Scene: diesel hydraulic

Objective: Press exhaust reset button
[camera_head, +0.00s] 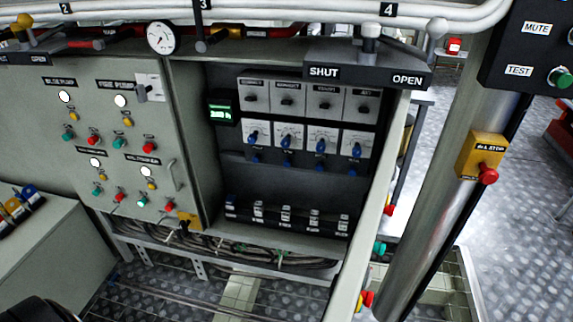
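A grey control panel (130,185) on the left carries round white lamps and small green, red and yellow buttons, among them a red button (148,147), a green button (143,201) and a yellow button (127,122). Their labels are too small to read surely, so I cannot tell which is the exhaust reset button. A recessed dark cabinet (290,185) beside it holds rows of switches with blue handles and a small green-lit display (220,111). Neither gripper shows. A dark rounded shape at the bottom left edge is cut off.
A metal post (425,200) with a yellow stop box (481,157) stands right of the cabinet. A SHUT/OPEN valve plate (366,76) juts out above. Cables (215,257) run below. Patterned metal floor (515,190) is open at right.

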